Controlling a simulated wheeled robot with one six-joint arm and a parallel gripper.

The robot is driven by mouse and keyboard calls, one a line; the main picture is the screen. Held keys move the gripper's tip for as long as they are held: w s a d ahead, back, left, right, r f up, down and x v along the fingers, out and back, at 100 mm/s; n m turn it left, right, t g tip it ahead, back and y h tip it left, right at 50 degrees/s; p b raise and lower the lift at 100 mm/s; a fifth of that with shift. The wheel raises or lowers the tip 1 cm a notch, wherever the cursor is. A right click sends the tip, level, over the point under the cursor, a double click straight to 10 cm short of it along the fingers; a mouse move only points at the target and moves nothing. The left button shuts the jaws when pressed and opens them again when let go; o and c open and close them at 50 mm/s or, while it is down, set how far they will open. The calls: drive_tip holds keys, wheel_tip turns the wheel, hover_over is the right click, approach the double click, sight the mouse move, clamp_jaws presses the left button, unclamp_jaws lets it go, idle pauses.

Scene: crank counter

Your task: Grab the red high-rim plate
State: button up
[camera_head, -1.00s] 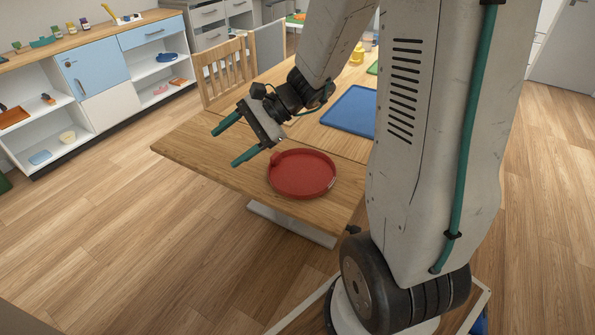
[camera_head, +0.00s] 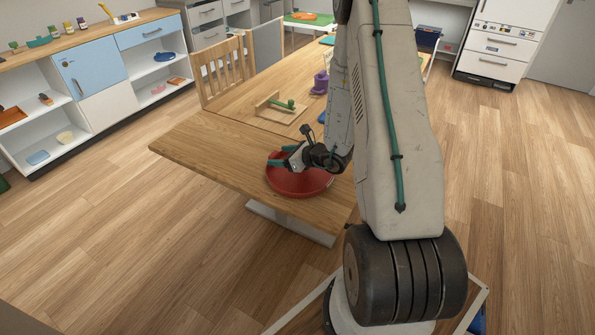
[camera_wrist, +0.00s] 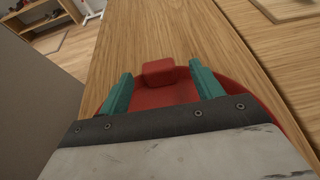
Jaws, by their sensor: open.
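The red high-rim plate (camera_head: 298,185) lies on the wooden table near its front end. In the wrist view the red plate (camera_wrist: 245,91) fills the lower middle, partly hidden by my gripper, and a raised red tab stands up from its far edge. My gripper (camera_head: 274,157) is over the plate's far left side, its teal fingers reaching toward the rim. In the wrist view my gripper (camera_wrist: 161,80) is open, one finger on each side of the tab. I cannot tell whether the fingers touch the plate.
On the wooden table (camera_head: 200,148), a wooden board with a green-handled crank (camera_head: 281,107) stands farther back, with a purple object (camera_head: 320,82) beyond it. A wooden chair (camera_head: 222,68) is at the table's far left side. The table's left front corner is bare.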

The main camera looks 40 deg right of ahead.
sight(276, 154)
drive_tip(key=x, duration=0.4)
drive_tip(key=shift+w+a, duration=0.2)
drive_tip(key=shift+w, duration=0.2)
drive_tip(key=c, duration=1.3)
drive_tip(key=shift+r, duration=0.1)
